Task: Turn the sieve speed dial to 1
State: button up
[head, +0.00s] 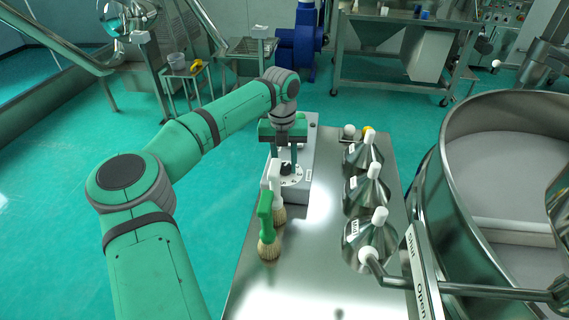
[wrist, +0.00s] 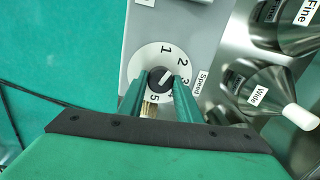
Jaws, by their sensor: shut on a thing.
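The speed dial is a black knob (wrist: 159,79) on a white disc (wrist: 148,57) numbered 1 to 5, beside a "Speed" label. A white mark on the knob slants to the upper right, roughly toward the 2. My gripper (wrist: 159,86) is shut on the knob, with one green finger on each side. In the head view my gripper (head: 285,163) points down at the dial's numbered disc (head: 291,181) on the grey control box (head: 306,170); the knob is partly hidden between the fingers there.
Brushes with green (head: 265,211) and white (head: 274,174) handles stand close in front of the box. Several metal cones with white knobs (head: 363,192) line the steel table (head: 290,292) to the right. The large round sieve (head: 437,190) stands beyond, with a "Shut/Open" lever (head: 460,289).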

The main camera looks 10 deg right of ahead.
aim_at(284, 166)
jog(key=shift+w+r+n, duration=0.1)
jog(key=shift+n, duration=2.1)
jog(key=shift+d, duration=0.15)
jog(key=o, duration=1.1)
jog(key=r, duration=1)
jog(key=shift+a+r, duration=0.3)
jog(key=shift+r, duration=0.05)
jog(key=shift+f, duration=0.1)
